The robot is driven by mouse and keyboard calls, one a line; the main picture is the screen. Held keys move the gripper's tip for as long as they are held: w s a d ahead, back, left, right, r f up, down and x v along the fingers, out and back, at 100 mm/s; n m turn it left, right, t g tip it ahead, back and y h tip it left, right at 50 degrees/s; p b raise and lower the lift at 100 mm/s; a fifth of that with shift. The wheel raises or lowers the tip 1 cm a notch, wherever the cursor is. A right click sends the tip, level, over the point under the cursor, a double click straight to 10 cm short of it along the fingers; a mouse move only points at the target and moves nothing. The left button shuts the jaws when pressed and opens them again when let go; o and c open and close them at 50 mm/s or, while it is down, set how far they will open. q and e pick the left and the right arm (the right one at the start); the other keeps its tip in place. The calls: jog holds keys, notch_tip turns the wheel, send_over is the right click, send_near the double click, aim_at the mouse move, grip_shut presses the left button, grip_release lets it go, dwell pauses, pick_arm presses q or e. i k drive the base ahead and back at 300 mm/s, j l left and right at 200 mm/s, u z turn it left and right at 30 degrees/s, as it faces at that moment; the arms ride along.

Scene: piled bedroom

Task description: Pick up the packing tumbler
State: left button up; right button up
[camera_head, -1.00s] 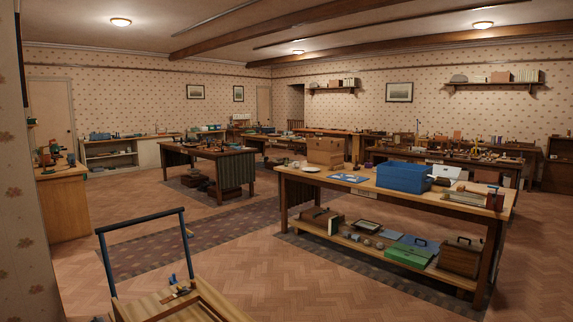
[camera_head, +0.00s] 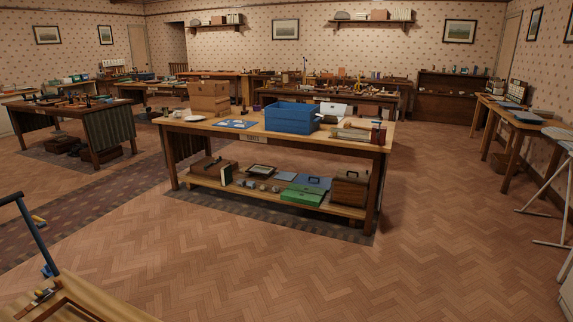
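I cannot make out a packing tumbler among the many small items in the head view. The nearest long wooden table (camera_head: 215,128) stands in the middle and carries a blue crate (camera_head: 290,121), cardboard boxes (camera_head: 209,98), a blue sheet (camera_head: 236,124), a white bowl (camera_head: 194,118) and small items at its right end. Its lower shelf (camera_head: 325,209) holds a green case (camera_head: 302,196), a brown case (camera_head: 350,188) and several small grey objects. Neither of my grippers shows in the view.
A cart with a dark handle (camera_head: 34,232) stands at the lower left. A table with a draped cloth (camera_head: 108,130) is at the left. Side tables (camera_head: 515,122) and a white folding stand (camera_head: 548,192) line the right wall. The parquet floor (camera_head: 440,250) in front is clear.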

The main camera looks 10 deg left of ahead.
aim_at(166, 110)
jog(key=i+z, duration=0.25)
jog(key=i, duration=1.7)
jog(key=i+j+u, duration=0.15)
jog(key=i+u, duration=0.15)
jog(key=u, duration=0.15)
jog(key=i+u, duration=0.7)
jog(key=u, duration=0.15)
jog(key=i+l+u, duration=0.2)
jog(key=u, duration=0.25)
jog(key=i+j+u, duration=0.15)
jog(key=i+u, duration=0.3)
jog(key=i, duration=0.25)
jog(key=i+l+u, duration=0.1)
jog(key=i+u, duration=0.3)
jog(key=i, duration=0.3)
jog(key=i+l+z, duration=0.2)
jog(key=i, duration=0.55)
jog(key=i+j+z, duration=0.2)
jog(key=i, duration=0.55)
jog(key=i+z, duration=0.2)
jog(key=i, duration=0.55)
